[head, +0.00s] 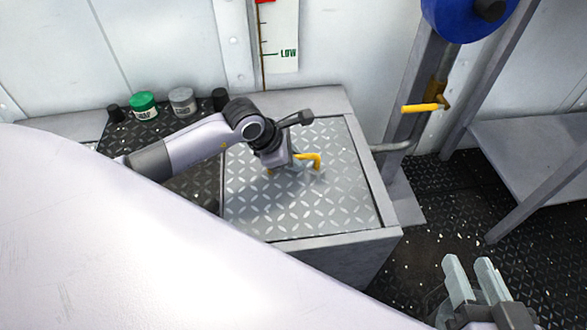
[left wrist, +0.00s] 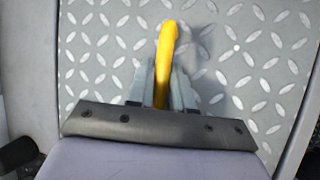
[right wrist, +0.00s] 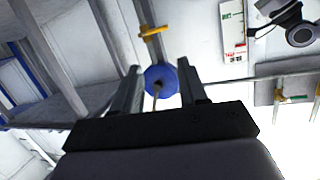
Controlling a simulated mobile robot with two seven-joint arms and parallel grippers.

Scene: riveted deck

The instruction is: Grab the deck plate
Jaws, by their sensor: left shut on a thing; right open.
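The deck plate (head: 330,205) is a grey diamond-tread panel lying flat in the frame of a raised box. A yellow handle (head: 312,159) stands up from it. My left gripper (head: 292,165) is over the plate and shut on this handle. In the left wrist view the handle (left wrist: 166,55) runs between the two fingers (left wrist: 162,88), with the tread plate (left wrist: 220,60) behind it. The arm hides part of the handle in the head view. My right gripper (head: 472,268) is open and empty at the lower right; its fingers (right wrist: 158,90) are apart in the right wrist view.
A green-lidded jar (head: 144,105), a grey jar (head: 183,101) and dark cylinders stand on the tread surface left of the plate. A post with a yellow lever (head: 425,107) and blue wheel (head: 465,15) rises behind right. A grey bench (head: 535,150) stands at right.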

